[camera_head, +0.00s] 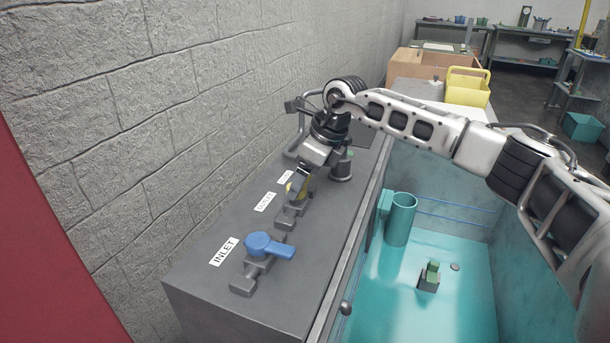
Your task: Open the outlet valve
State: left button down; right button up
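The outlet valve (287,217) is on the grey cabinet top, beside a small white label (265,201) that seems to read OUTLET. My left gripper is not in view.
The inlet valve (262,258) with a blue handle stands nearer, by the INLET label (223,252). A grey pipe fitting (342,167) stands behind the gripper. A stone wall (200,110) runs along the left. A teal basin (440,265) lies right, holding a teal cup (400,218).

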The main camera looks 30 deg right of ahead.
jog(key=o, duration=0.4)
jog(key=shift+r, duration=0.1)
jog(key=v, duration=1.6)
jog(key=shift+b, duration=0.4)
jog(key=shift+s, duration=0.15)
